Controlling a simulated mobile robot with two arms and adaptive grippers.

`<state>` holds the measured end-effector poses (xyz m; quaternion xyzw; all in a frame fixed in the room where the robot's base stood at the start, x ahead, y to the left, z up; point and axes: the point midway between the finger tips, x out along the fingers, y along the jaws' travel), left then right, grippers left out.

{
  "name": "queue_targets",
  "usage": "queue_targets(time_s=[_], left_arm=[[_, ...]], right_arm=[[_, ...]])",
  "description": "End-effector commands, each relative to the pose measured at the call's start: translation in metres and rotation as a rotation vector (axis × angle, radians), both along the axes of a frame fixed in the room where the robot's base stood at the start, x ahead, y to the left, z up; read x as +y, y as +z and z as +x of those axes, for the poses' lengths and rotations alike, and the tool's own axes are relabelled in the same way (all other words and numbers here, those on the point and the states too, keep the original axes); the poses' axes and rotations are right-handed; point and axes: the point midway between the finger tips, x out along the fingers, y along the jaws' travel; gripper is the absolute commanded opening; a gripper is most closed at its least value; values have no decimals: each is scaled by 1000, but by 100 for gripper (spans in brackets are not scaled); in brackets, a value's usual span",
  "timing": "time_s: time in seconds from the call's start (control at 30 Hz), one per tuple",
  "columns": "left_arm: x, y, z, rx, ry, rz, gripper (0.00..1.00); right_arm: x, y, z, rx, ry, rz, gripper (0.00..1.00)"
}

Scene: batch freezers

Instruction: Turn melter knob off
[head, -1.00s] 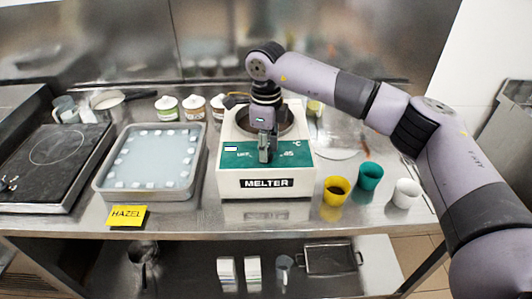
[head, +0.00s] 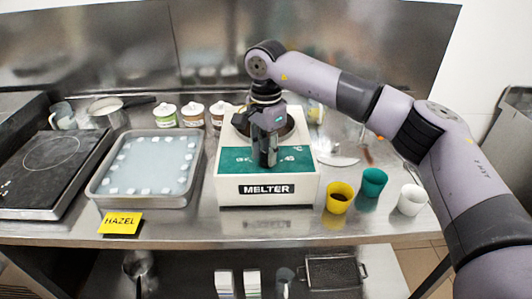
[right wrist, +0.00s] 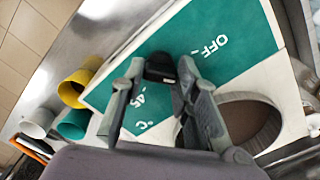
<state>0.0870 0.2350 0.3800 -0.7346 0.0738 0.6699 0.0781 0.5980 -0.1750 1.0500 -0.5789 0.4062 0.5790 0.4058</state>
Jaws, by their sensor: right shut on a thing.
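The melter (head: 267,196) is a white box with a green panel on top, standing on the steel counter. In the right wrist view its green panel (right wrist: 232,35) shows the words OFF and 45. My right gripper (head: 265,158) reaches down over the panel. In the right wrist view its two fingers (right wrist: 165,78) are shut on the black knob (right wrist: 160,66), which is mostly hidden between the fingertips. The melter's round well (right wrist: 245,118) is beside the gripper. My left gripper is not in view.
Yellow (head: 338,198), teal (head: 373,183) and white (head: 411,200) cups stand right of the melter. A tray (head: 100,190) of pale liquid sits left, behind a yellow HAZEL sign (head: 121,223). Several lidded jars (head: 192,116) stand behind. A dark hot plate (head: 40,180) is far left.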

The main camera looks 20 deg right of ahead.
Motion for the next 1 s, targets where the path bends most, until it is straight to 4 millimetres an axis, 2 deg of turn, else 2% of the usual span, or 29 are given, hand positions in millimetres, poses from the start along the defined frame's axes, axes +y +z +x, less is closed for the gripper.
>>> queue_targets(time_s=[0.5, 1.0], left_arm=[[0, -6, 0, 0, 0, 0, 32], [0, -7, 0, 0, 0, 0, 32]], right_arm=[[0, 1, 0, -3, 437, 1, 0], [0, 2, 1, -4, 604, 2, 0]])
